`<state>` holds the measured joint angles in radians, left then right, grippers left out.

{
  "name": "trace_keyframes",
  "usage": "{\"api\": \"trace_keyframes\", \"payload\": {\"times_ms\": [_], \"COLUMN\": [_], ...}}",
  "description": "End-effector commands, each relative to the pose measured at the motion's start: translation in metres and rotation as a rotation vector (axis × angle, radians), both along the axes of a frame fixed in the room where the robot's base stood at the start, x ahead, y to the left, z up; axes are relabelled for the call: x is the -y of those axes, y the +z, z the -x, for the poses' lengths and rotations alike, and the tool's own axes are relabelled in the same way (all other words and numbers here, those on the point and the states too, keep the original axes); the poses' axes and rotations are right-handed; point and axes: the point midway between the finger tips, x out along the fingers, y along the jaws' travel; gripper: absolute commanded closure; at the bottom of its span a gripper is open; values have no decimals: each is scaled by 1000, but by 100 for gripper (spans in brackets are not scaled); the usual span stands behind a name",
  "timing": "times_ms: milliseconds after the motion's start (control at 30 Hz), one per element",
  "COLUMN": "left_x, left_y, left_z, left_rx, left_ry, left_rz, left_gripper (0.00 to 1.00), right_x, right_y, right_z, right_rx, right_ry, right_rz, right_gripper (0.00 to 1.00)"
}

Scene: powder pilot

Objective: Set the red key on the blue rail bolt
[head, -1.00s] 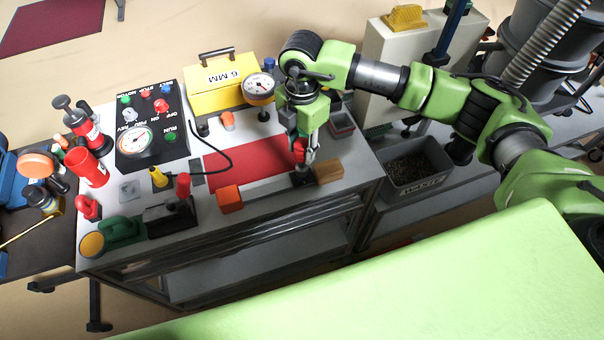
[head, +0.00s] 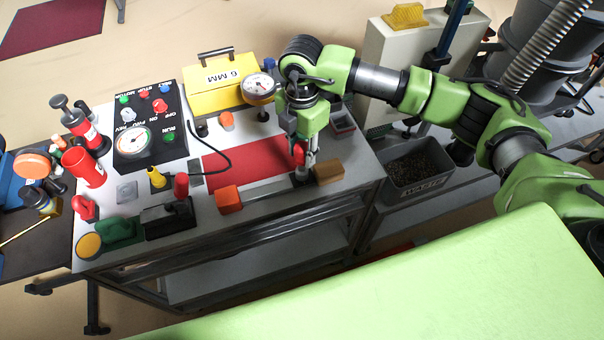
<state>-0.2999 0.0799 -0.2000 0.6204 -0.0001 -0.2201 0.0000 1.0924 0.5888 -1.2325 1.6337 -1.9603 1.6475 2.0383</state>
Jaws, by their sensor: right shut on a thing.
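My right gripper (head: 306,156) reaches down over the right front part of the bench. It is shut on a red piece (head: 298,153), which looks like the red key. A small dark holder (head: 302,179) is right below the red piece; I cannot tell whether they touch. A small blue-topped piece (head: 270,64) stands at the back of the bench, behind the round gauge. It may be the blue rail bolt, but it is too small to be sure. My left gripper is not in view.
A wooden block (head: 328,172) sits just right of the gripper, and an orange block (head: 229,199) left. A red mat (head: 235,165) lies between. A yellow case (head: 218,85), gauge (head: 258,87) and control panel (head: 150,130) fill the back. A grey bin (head: 418,172) stands right.

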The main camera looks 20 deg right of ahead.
Motion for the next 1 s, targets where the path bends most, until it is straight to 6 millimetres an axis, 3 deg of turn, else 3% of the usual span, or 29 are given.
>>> {"api": "trace_keyframes", "payload": {"times_ms": [167, 200, 267, 667, 767, 1000], "left_x": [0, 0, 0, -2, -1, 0], "left_y": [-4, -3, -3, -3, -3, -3], "left_z": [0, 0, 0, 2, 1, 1], "left_rx": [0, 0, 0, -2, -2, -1], "left_ry": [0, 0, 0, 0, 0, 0], "left_rz": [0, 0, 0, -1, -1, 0], "left_gripper": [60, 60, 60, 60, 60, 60], "right_x": [0, 0, 0, 0, 0, 0], "right_y": [-4, -3, -3, 1, 13, 64], "right_z": [0, 0, 0, -1, -1, -1], "right_rx": [1, 1, 1, 1, 4, 5], "right_ry": [0, 0, 0, 0, 0, 1], "right_rz": [0, 0, 0, 0, 0, -1], "right_gripper": [100, 64, 52, 52, 52, 52]}}
